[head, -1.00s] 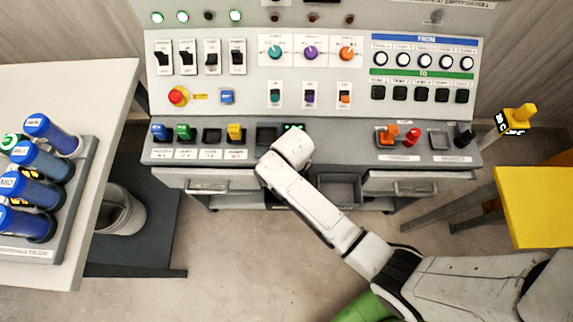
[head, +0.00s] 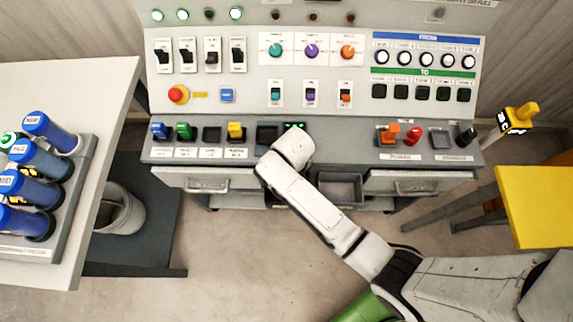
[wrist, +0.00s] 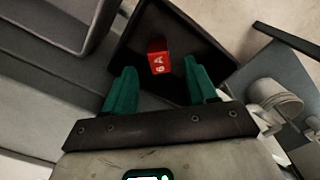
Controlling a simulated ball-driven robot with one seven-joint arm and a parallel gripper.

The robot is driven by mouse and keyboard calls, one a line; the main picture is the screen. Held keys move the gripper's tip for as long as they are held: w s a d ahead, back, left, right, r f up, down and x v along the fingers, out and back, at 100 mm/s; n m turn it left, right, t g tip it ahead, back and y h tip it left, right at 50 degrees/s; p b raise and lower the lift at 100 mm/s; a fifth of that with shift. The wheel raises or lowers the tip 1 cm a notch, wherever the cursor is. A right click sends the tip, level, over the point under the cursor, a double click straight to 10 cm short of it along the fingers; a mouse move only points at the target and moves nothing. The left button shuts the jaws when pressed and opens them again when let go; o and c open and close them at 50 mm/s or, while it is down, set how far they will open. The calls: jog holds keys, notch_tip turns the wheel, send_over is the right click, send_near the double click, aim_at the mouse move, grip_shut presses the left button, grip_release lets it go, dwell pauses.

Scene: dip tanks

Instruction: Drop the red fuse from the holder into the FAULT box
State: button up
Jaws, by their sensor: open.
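In the wrist view, my gripper (wrist: 160,74) has two green fingers standing apart, with nothing clamped between them. A small red fuse (wrist: 158,63) marked "6 A" shows beyond the fingertips, with a gap on each side. It appears within the outline of a dark open box (wrist: 140,35). I cannot tell for sure whether it rests on the box floor. No FAULT label is readable. In the head view, my arm reaches to the console's front edge and hides my fingers and the fuse.
A grey open tray (head: 341,188) lies under the console ledge, right of my arm. Coloured plugs and dark sockets line the ledge (head: 345,148). A side table (head: 65,85) with blue canisters is at left. A yellow table (head: 538,205) is at right.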

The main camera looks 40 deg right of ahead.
notch_tip(320, 180, up, 11)
jog(key=shift+f, duration=0.2)
dwell(0.6)
jog(key=s+d+m, duration=0.1)
jog(key=s+d, duration=0.3)
jog(key=s, duration=0.4)
jog(key=s+d+r+m+t+b, duration=0.1)
jog(key=s+d, duration=0.3)
jog(key=s, duration=0.4)
jog(key=shift+r+m, duration=0.3)
jog(key=shift+s, duration=0.1)
jog(key=shift+c, duration=0.3)
dwell(0.5)
